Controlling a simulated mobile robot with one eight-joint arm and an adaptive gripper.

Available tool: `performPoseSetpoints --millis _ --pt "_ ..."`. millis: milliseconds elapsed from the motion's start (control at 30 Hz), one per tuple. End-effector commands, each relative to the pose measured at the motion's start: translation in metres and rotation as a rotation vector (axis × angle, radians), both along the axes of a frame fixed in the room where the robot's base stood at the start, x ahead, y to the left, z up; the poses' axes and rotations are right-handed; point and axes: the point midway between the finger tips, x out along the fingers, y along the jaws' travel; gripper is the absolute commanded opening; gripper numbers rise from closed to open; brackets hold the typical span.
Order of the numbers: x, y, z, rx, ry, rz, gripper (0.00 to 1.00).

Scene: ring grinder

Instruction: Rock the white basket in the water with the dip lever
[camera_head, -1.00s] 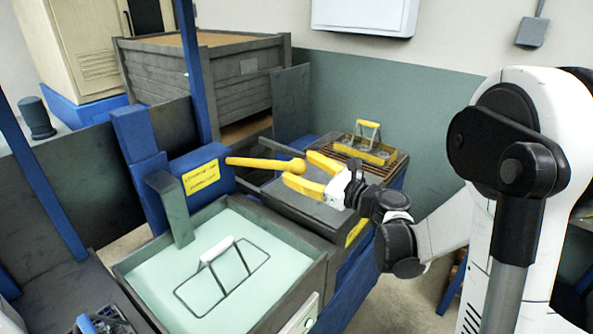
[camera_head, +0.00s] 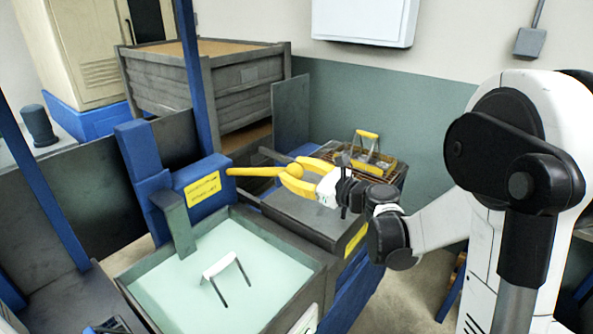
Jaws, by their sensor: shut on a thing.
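The yellow dip lever (camera_head: 252,171) sticks out to the right from a blue housing with a yellow label, and ends in a round yellow knob. My gripper (camera_head: 292,174) has its yellow fingers shut around the knob end of the lever. The white basket shows only as a white handle (camera_head: 221,265) with two dark legs, standing up out of the pale green water (camera_head: 175,293) in the grey tank. The rest of the basket is hidden under the water.
A grey-topped unit (camera_head: 300,208) stands right of the tank, under my gripper. Behind it, a yellow-handled carrier (camera_head: 366,150) sits on a brown grate. A blue post (camera_head: 194,75) rises behind the lever housing. A large grey crate (camera_head: 235,90) stands at the back.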

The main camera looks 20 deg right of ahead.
Motion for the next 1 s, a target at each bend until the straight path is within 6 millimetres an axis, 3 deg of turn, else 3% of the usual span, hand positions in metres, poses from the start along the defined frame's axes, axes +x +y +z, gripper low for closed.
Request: performPoseSetpoints --millis 33,400,567,867,900,967,1000 --pt "0.003 0.003 0.020 -0.012 0.019 0.002 0.00" --pt "0.030 0.023 0.076 -0.101 0.140 0.001 0.00" --pt "0.039 0.028 0.086 -0.101 0.139 -0.002 0.00" --pt "0.041 0.028 0.087 -0.097 0.137 -0.004 0.00" --pt "0.041 0.028 0.087 -0.097 0.137 -0.004 0.45" --pt "0.040 0.028 0.087 -0.097 0.137 -0.003 0.63" --pt "0.040 0.028 0.087 -0.099 0.138 -0.003 0.63"
